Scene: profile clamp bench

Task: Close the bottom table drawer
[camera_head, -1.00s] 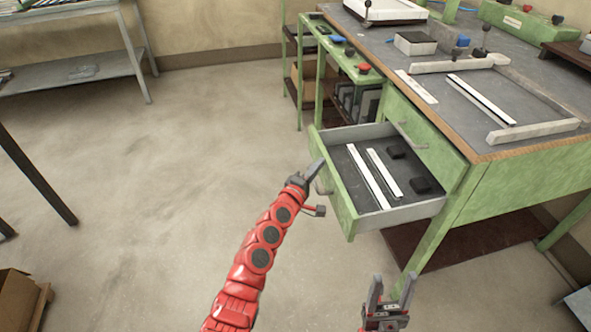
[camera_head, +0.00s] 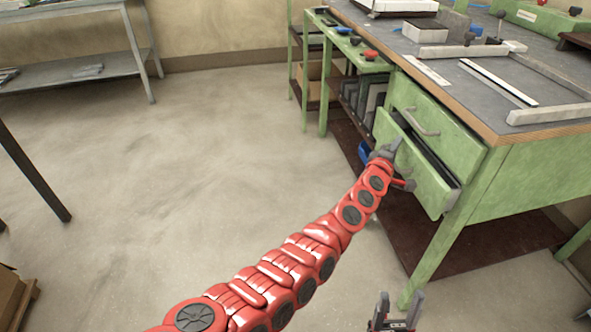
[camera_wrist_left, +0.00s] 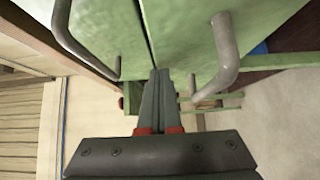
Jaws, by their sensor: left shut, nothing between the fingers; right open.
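The bottom drawer (camera_head: 425,183) is a green front in the bench, standing out only a little, with a narrow dark gap behind its top edge in the head view. The top drawer (camera_head: 432,112) above it looks shut. My left gripper (camera_head: 392,149) is shut and empty, its tips at the bottom drawer's front near the upper left part; exact contact is unclear. In the left wrist view the shut fingers (camera_wrist_left: 162,98) point along the seam between both drawer fronts, between two grey handles, the bottom one (camera_wrist_left: 228,60) at right. My right gripper (camera_head: 398,308) is open and empty, low in the head view.
The green bench (camera_head: 530,165) carries rails and small parts on its top. A lower brown shelf (camera_head: 490,245) lies beneath. A green side rack (camera_head: 345,60) stands behind.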

